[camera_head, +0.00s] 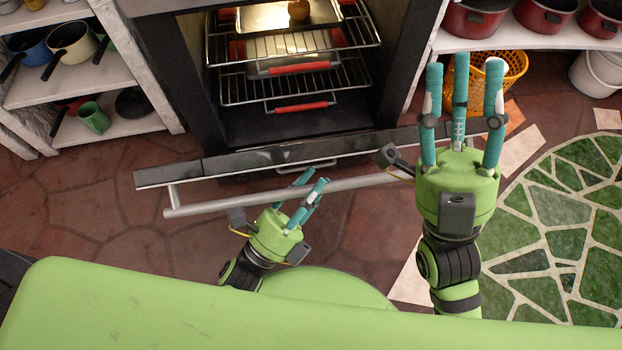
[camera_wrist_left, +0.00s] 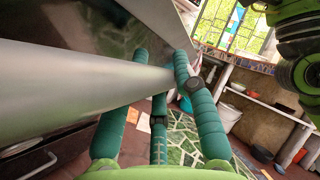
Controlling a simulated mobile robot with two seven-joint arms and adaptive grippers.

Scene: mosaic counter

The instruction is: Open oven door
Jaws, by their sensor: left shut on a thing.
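The oven (camera_head: 394,62) stands ahead with its inside exposed. Its door (camera_head: 190,174) is swung down, showing as a dark strip below the opening; its exact angle is unclear. The long silver door handle (camera_head: 200,208) runs along the door's near side. My left gripper (camera_head: 308,186) is at the handle's middle, with its teal fingers shut around the bar. In the left wrist view the handle (camera_wrist_left: 70,88) is large and passes between the fingers (camera_wrist_left: 165,80). My right gripper (camera_head: 462,85) is open and empty, fingers apart and pointing away, near the door's right end.
Oven racks (camera_head: 290,45) hold trays with red handles (camera_head: 300,106). Shelves with pots flank the oven: a left shelf (camera_head: 95,80) and a right shelf (camera_head: 535,40). An orange basket (camera_head: 510,70) stands under the right shelf. Floor tiles (camera_head: 80,200) at left are clear.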

